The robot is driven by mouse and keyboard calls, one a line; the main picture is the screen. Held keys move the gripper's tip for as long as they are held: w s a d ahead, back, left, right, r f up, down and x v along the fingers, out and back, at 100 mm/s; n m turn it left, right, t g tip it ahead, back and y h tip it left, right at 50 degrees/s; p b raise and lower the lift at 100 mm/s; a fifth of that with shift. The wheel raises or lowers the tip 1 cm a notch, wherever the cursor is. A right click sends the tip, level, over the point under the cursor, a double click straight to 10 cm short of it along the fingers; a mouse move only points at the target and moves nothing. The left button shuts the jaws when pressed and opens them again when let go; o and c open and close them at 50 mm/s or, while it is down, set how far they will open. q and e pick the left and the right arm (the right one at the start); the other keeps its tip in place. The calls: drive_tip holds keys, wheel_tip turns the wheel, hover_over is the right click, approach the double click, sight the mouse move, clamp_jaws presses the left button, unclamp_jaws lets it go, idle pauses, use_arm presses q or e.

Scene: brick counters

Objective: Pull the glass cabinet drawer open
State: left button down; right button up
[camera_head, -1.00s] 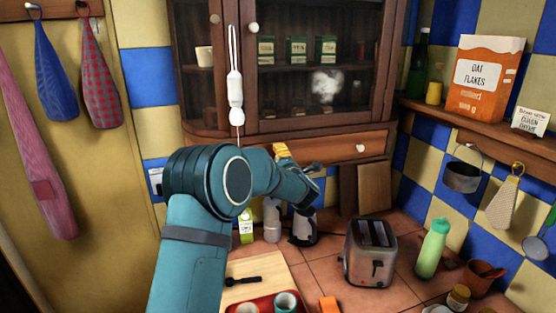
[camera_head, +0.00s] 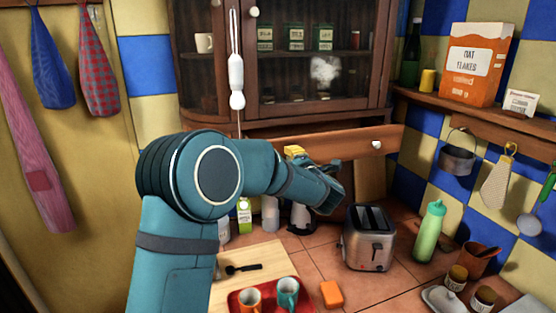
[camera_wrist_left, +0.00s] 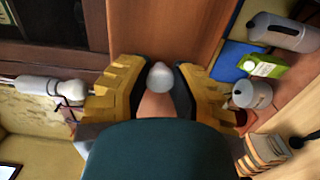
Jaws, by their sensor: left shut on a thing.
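The glass cabinet (camera_head: 318,75) stands against the back wall, with jars behind its glass doors. Its wide wooden drawer (camera_head: 345,142) is below the doors and stands partly out from the cabinet body. A white knob (camera_head: 376,145) shows on the drawer's right side. My left gripper (camera_wrist_left: 160,82) is shut on the drawer's other white knob (camera_wrist_left: 160,75), between its yellow fingers in the left wrist view. In the head view my arm hides that knob, and only a yellow finger (camera_head: 294,152) shows at the drawer's top edge. My right gripper is not in view.
Below the drawer, the tiled counter holds a toaster (camera_head: 368,238), a green bottle (camera_head: 429,232), an orange block (camera_head: 331,294) and a red tray (camera_head: 237,302) with mugs. A shelf (camera_head: 470,115) runs along the right wall.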

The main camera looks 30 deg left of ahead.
use_arm(q)
drive_tip(key=b+v, duration=0.1)
drive_tip(key=v, duration=0.3)
drive_tip(key=shift+s+d, duration=0.15)
drive_tip(key=shift+d, duration=0.05)
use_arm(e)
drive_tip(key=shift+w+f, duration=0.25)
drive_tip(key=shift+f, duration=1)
use_arm(q)
drive_tip(key=c, duration=0.7)
unclamp_jaws()
drive_tip(key=shift+c, duration=0.2)
drive_tip(key=v, duration=1.2)
